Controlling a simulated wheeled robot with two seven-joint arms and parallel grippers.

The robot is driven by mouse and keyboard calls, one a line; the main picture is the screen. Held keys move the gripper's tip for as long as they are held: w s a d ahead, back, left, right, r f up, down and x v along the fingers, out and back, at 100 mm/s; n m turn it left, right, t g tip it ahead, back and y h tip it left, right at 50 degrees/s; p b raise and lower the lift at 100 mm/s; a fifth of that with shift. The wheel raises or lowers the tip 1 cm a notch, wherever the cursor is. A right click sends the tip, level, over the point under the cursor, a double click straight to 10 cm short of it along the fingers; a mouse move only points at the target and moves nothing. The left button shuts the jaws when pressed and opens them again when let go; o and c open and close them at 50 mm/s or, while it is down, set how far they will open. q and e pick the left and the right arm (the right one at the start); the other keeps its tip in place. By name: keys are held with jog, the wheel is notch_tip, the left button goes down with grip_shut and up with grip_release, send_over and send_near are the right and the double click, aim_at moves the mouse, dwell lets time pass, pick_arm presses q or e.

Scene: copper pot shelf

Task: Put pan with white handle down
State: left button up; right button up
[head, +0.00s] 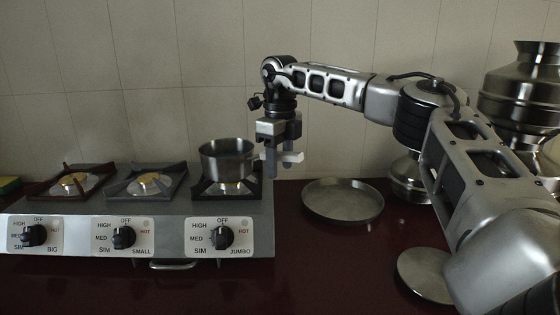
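A small grey metal pan (226,158) is at the right-hand burner (228,187) of the stove, upright and level. Its white handle (296,157) points right. My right gripper (278,162) reaches down from above with its fingers on either side of the handle and appears shut on it. One finger hides part of the handle. The pan's base is at the height of the burner grate; I cannot tell whether its full weight rests there. My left gripper is not in view.
The stove (180,205) has two empty burners on the left, and knobs along its front. A shallow round metal pan (343,200) lies on the dark red counter to the right. A round metal disc (424,274) and large metal pots (520,90) are farther right. A tiled wall stands behind.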

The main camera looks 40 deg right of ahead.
notch_tip(320, 180, up, 12)
jog(key=shift+r+p, duration=0.1)
jog(key=shift+p, duration=0.4)
dwell(0.6)
